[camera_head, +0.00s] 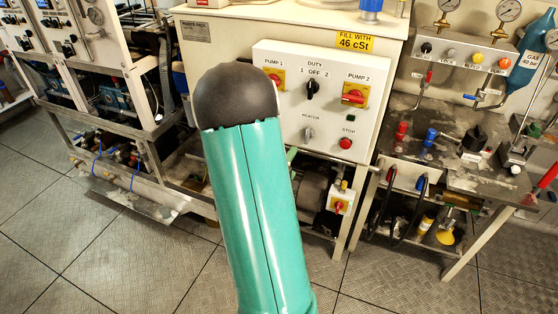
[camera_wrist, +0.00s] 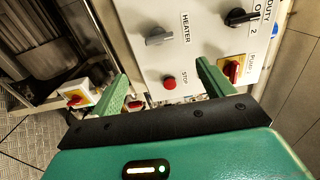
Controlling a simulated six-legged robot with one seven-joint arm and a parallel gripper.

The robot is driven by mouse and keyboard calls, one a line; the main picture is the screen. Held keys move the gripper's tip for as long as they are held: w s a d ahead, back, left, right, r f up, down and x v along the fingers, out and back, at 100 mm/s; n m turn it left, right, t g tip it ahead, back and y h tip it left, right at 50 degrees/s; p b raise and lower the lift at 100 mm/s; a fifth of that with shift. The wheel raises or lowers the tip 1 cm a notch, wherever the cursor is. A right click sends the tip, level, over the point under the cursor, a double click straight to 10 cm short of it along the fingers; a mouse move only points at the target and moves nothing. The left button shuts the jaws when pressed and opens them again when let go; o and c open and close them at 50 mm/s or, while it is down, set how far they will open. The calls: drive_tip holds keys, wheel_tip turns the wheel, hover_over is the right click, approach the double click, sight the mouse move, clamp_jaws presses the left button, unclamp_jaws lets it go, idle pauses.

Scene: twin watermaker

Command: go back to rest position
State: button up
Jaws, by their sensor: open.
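My gripper (camera_wrist: 162,70) shows in the wrist view with its two green fingers wide apart and nothing between them. It faces the white control panel (camera_wrist: 190,58), which appears tilted there. The red stop button (camera_wrist: 169,83) and the grey heater knob (camera_wrist: 159,38) show between and beyond the fingers; I see no clear contact with the panel. In the head view my green arm link with its dark rounded joint stands in front of the panel (camera_head: 320,62) and hides part of the cabinet.
The panel bears a pump 1 switch (camera_head: 276,80), a black duty knob (camera_head: 312,89) and a pump 2 switch (camera_head: 354,94). A small switch box (camera_head: 340,204) sits below. A steel bench (camera_head: 470,165) with gauges stands right, a framed rig (camera_head: 100,70) left. Floor (camera_head: 130,255) is clear in front.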

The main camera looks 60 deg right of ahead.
drive_tip(key=shift+w, duration=0.1)
